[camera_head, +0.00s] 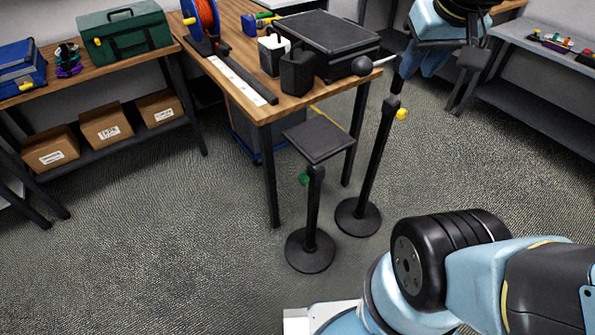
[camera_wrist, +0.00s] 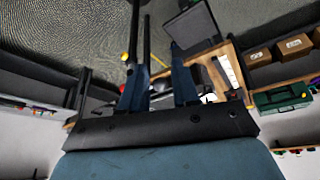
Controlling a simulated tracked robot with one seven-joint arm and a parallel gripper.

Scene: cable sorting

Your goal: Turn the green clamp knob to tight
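The green clamp knob (camera_head: 304,179) sits on the left side of a black stand's post (camera_head: 313,215), below a flat square plate (camera_head: 318,142). The plate also shows in the wrist view (camera_wrist: 194,24); the green knob cannot be made out there. My gripper (camera_head: 415,70) is up at the top right in the head view, well above and to the right of the green knob. In the wrist view my gripper's (camera_wrist: 158,58) two blue fingers stand apart, with nothing visibly held.
A second black stand with a yellow knob (camera_head: 401,114) rises close below my gripper; its yellow knob also shows in the wrist view (camera_wrist: 125,57). A wooden table (camera_head: 265,108) bears a dark case (camera_head: 328,42) and a cable reel. The carpet at left is clear.

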